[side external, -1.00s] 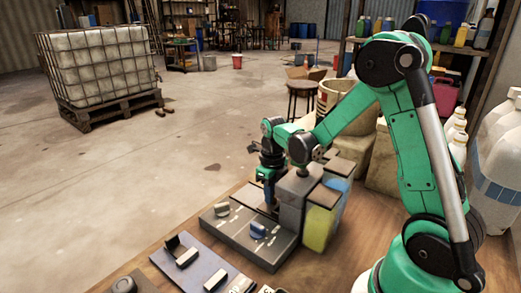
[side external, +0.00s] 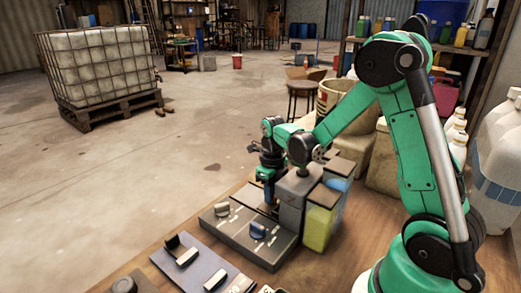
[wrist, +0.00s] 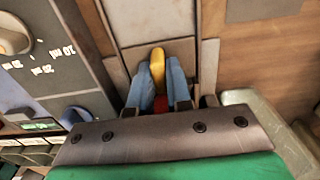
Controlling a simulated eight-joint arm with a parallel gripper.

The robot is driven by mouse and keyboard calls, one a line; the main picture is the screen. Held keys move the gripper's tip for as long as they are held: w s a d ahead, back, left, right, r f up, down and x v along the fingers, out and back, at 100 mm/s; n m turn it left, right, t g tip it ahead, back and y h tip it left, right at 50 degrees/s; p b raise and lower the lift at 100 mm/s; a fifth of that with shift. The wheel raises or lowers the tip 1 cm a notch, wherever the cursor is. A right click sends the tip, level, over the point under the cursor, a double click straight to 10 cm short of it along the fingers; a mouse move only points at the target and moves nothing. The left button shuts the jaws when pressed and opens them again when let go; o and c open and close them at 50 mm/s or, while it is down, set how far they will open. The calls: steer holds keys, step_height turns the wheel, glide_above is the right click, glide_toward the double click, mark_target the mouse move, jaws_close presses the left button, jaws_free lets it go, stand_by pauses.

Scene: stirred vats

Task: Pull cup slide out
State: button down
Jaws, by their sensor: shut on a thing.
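My gripper (side external: 268,192) points down at the grey machine, beside its upright block. In the wrist view its two blue fingers (wrist: 160,88) are closed on a yellow handle (wrist: 158,66). A red part (wrist: 160,104) shows between the fingers below the handle. The handle stands over a grey panel or channel (wrist: 155,22), which looks like the cup slide. I cannot tell how far out the slide is, and no cup can be made out. In the side view the gripper and block hide the handle.
The machine's base (side external: 240,243) carries a grey knob (side external: 222,209) and a blue knob (side external: 257,230). A yellow-green container (side external: 318,229) and a blue one (side external: 338,185) stand to its right. A dark panel (side external: 190,266) with switches lies in front. Bare wooden bench (side external: 335,262) shows at right.

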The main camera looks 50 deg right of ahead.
steer(key=shift+w, duration=0.1)
steer(key=w, duration=0.8)
steer(key=shift+w, duration=0.1)
steer(key=c, duration=0.8)
jaws_free()
steer(key=shift+r, duration=0.1)
steer(key=shift+r, duration=2.75)
